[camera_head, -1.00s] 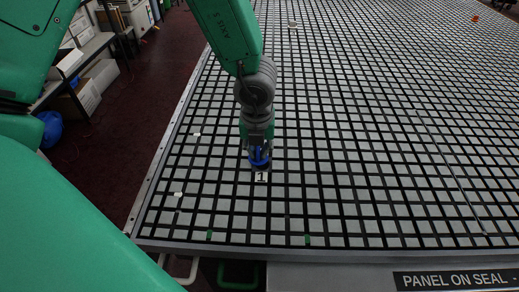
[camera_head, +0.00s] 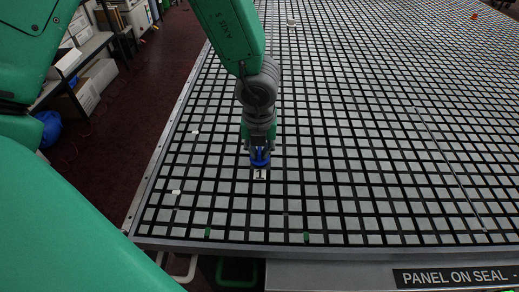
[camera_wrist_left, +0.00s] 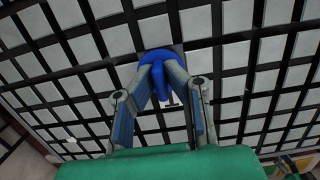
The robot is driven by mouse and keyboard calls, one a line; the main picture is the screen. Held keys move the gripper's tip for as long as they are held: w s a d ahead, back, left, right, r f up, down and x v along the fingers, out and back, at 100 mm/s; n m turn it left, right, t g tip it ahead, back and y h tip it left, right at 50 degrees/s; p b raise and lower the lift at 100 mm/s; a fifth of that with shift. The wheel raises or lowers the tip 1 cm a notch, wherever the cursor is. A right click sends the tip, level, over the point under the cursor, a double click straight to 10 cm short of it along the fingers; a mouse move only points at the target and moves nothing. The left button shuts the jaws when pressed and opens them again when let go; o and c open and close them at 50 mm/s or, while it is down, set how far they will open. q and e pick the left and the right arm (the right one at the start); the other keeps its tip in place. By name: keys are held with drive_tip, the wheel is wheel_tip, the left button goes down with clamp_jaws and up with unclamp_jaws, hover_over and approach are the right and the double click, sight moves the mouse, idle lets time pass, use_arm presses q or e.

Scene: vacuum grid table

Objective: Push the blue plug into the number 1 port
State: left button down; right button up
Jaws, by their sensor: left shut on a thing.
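The blue plug (camera_head: 260,157) is low over the grid table, just behind the white label with a "1" (camera_head: 260,174) in the head view. My left gripper (camera_head: 260,150) points down and is shut on the plug. In the left wrist view the blue plug (camera_wrist_left: 157,72) shows between the fingertips of the left gripper (camera_wrist_left: 162,68), with its round part toward the grid. The number 1 port is hidden under the plug and gripper. I cannot tell whether the plug is in the port. My right gripper is not in view.
The grid table (camera_head: 380,160) of pale squares and dark grooves is mostly bare around the gripper. Small white pieces (camera_head: 176,192) lie to the left and small green pieces (camera_head: 306,238) near the front edge.

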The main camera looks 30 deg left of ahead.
use_arm(q)
drive_tip(key=shift+d, duration=0.2)
drive_tip(key=shift+a+f, duration=0.15)
drive_tip(key=shift+f, duration=0.1)
idle(0.6)
drive_tip(key=c, duration=1.6)
unclamp_jaws()
drive_tip(key=shift+o, duration=0.2)
wheel_tip(320, 180, up, 12)
drive_tip(key=s, duration=0.1)
drive_tip(key=shift+d, duration=0.35)
drive_tip(key=shift+s+f, duration=0.1)
drive_tip(key=shift+s, duration=0.05)
